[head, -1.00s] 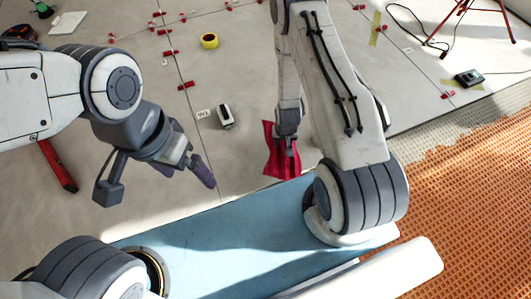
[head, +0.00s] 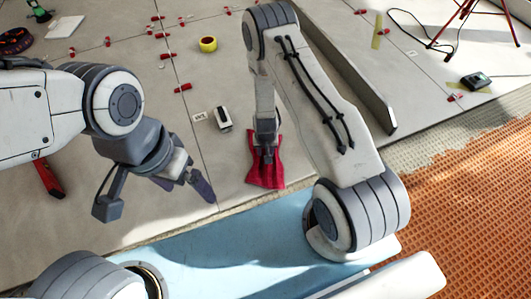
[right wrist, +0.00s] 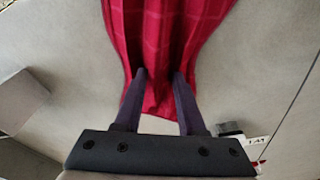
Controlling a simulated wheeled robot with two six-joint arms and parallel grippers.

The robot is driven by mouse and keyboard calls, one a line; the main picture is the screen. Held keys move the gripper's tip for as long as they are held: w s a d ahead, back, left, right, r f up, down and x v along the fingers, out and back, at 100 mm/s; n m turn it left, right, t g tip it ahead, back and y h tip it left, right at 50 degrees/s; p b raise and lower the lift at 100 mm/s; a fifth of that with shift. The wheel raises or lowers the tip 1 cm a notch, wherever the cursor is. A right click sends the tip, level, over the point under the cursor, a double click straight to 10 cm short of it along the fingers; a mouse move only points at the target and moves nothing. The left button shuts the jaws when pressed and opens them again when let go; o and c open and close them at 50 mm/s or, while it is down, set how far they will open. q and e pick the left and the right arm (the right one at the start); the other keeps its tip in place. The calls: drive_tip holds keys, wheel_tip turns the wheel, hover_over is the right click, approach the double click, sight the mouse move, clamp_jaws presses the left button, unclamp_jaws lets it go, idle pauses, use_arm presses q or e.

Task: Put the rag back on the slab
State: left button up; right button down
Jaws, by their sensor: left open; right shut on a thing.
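The red rag (head: 266,174) hangs from my right gripper (head: 267,150) in the head view, over the near part of the grey slab (head: 228,165). Its lower end is near the slab's front edge; whether it touches the slab I cannot tell. In the right wrist view the rag (right wrist: 168,40) spreads out from between the two fingers of my right gripper (right wrist: 160,85), which is shut on it. My left gripper (head: 207,186) is open and empty above the slab, to the left of the rag.
A small white-and-black device (head: 222,119) lies on the slab behind the rag. A long grey bar (head: 368,97) is at right. Orange matting (head: 455,200) covers the right floor.

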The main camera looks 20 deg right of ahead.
drive_tip(key=shift+f, duration=0.15)
drive_tip(key=c, duration=0.5)
unclamp_jaws()
drive_tip(key=s+a+r+n+y+p, duration=0.15)
drive_tip(key=a+r, duration=0.35)
drive_tip(key=r, duration=0.6)
drive_tip(key=s+a+r+n+p, duration=0.2)
drive_tip(key=s+a+r+p, duration=0.15)
drive_tip(key=r, duration=0.75)
drive_tip(key=s+a+r+n+p, duration=0.2)
drive_tip(key=a+r, duration=0.4)
drive_tip(key=r, duration=0.6)
drive_tip(key=s+r+n, duration=0.3)
drive_tip(key=s+r, duration=0.3)
drive_tip(key=s, duration=0.2)
drive_tip(key=s+r+n+g, duration=0.1)
drive_tip(key=s+r+n, duration=0.2)
drive_tip(key=s+r, duration=0.3)
drive_tip(key=s, duration=0.2)
drive_tip(key=shift+s+d+g, duration=0.25)
drive_tip(key=shift+s+g, duration=0.05)
drive_tip(key=shift+s, duration=0.05)
